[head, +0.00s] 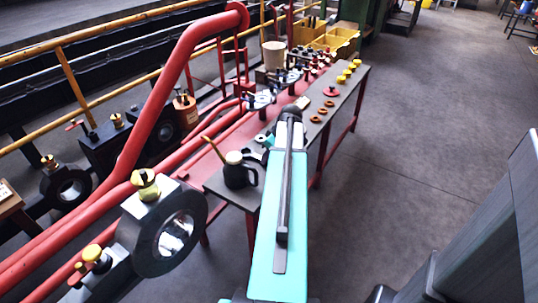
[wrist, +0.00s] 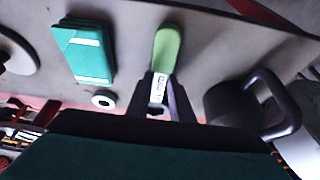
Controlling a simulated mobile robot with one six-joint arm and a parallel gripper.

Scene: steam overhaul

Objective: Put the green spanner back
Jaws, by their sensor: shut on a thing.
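In the wrist view the green spanner (wrist: 166,48) shows as a rounded green end pointing up the picture. My gripper (wrist: 161,84) is shut on it, with the dark fingers at the near end of the green part. Grey bench top lies behind the spanner; I cannot tell whether the two touch. In the head view my turquoise arm reaches over the near end of the bench, and I cannot make out the spanner there.
A teal block (wrist: 84,52) and a pale ring (wrist: 103,99) lie left. Red pipes and a large valve ring (head: 165,230) flank the bench (head: 340,112).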

